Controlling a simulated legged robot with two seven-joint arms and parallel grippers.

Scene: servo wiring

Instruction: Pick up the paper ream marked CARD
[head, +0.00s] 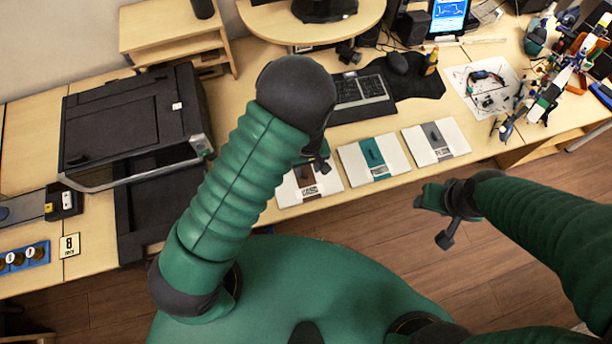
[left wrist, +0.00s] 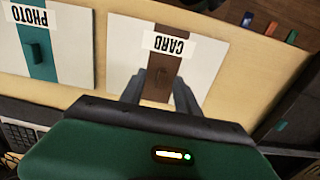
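The paper ream marked CARD (head: 291,192) is a white pack with a brown band at the desk's front edge, partly hidden by my left arm. In the left wrist view, the CARD ream (left wrist: 205,65) shows its label upside down and a small brown block (left wrist: 160,78) on its band. My left gripper (left wrist: 158,90) is open, its two grey fingers apart over the ream, one on each side of the block in the picture. In the head view my left gripper (head: 318,162) is over the ream's far right part. My right gripper (head: 447,213) is off the desk's front edge; its opening is unclear.
A ream with a teal band marked PHOTO (head: 354,158) and one with a grey band (head: 418,147) lie to the right. A keyboard (head: 360,90) is behind them. A black printer (head: 130,125) stands at left.

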